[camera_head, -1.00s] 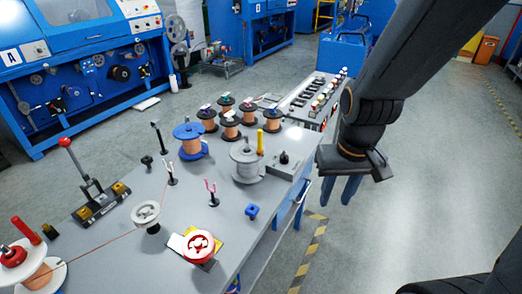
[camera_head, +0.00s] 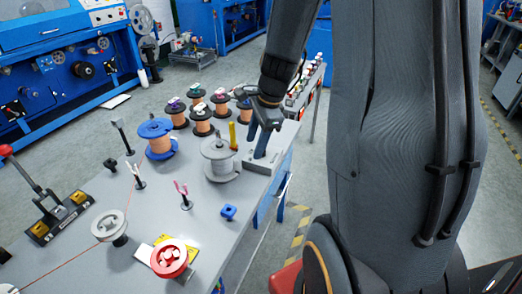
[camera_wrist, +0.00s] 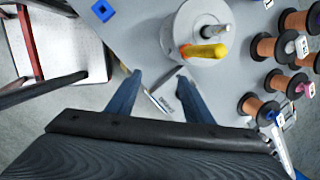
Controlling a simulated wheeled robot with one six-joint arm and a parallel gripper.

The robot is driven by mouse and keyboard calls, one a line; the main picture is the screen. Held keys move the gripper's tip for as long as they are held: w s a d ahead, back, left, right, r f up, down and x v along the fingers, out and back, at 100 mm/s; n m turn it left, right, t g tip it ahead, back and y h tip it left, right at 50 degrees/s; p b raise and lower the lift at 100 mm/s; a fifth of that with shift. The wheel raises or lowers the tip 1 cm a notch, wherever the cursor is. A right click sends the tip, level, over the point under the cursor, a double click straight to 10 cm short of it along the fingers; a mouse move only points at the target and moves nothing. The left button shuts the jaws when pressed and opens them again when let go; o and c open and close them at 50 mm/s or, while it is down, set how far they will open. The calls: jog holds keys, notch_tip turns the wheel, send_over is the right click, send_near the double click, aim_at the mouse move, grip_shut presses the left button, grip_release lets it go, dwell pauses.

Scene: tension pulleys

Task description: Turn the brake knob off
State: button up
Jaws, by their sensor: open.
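A grey box (camera_head: 254,164) sits at the right edge of the table, beside the grey spool (camera_head: 220,160). In the earlier head view it bears a small black knob; that knob is now hidden by my gripper, and I cannot tell its setting. My gripper (camera_head: 260,146) is open, with its blue fingers pointing down over the box. In the wrist view the fingers (camera_wrist: 158,78) are apart, with part of a grey, labelled surface showing between them. I cannot tell whether they touch the box.
The grey spool and a yellow-handled tool (camera_head: 232,136) stand close to my gripper. Several copper spools (camera_head: 202,122) and a blue spool (camera_head: 157,140) stand behind. A blue block (camera_head: 228,212) and a red-rimmed wheel (camera_head: 170,258) are nearer. Open floor lies right of the table.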

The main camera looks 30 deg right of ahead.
jog(key=w+d+f+m+t+b, duration=0.1)
jog(key=w+d+f+m, duration=0.4)
jog(key=d+m, duration=0.45)
jog(key=shift+m, duration=0.25)
jog(key=w+f, duration=0.1)
jog(key=w+a+f, duration=0.1)
jog(key=f, duration=0.1)
jog(key=w+a+f, duration=0.1)
jog(key=f, duration=0.1)
jog(key=shift+w+a+f, duration=0.15)
jog(key=shift+a+f, duration=0.05)
jog(key=shift+c, duration=0.2)
jog(key=shift+t+y, duration=0.3)
jog(key=c, duration=1)
